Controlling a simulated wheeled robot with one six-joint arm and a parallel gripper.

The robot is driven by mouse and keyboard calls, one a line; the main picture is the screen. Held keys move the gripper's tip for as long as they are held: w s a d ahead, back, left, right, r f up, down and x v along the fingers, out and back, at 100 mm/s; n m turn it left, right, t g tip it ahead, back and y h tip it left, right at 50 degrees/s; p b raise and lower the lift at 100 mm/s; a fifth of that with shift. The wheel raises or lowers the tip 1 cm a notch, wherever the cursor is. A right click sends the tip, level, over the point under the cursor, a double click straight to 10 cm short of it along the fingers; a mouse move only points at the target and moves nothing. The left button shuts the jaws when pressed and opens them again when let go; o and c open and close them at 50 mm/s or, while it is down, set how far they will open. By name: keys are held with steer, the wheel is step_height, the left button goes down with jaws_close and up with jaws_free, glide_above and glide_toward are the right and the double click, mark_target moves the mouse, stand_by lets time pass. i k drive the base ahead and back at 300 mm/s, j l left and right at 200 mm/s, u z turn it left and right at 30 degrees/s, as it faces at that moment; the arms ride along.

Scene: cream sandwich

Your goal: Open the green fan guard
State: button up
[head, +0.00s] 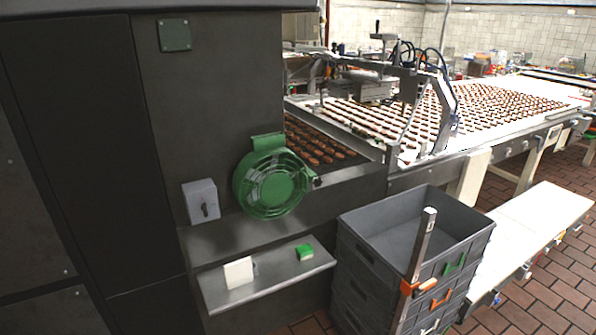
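The green fan guard (270,184) is a round, ribbed cover with a solid middle disc. It is mounted on the dark machine housing, left of the picture's middle, beside the opening where the belt comes out. A green bracket (268,142) sits at its top edge. A small dark knob (317,182) shows at its right edge. The guard looks seated over the fan, but I cannot tell whether it is latched. My gripper is not in view.
A grey switch box (202,201) is left of the guard. A metal shelf (265,279) below holds a white block (238,272) and a green-and-white sponge (305,252). Stacked grey crates (365,285) with an upright metal bar (421,245) stand front right. A conveyor (440,158) carries sandwiches behind.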

mark_target(278, 187)
steer(key=i+u, duration=0.2)
steer(key=i, duration=0.3)
steer(key=i+l+u, duration=0.2)
steer(key=i, duration=0.25)
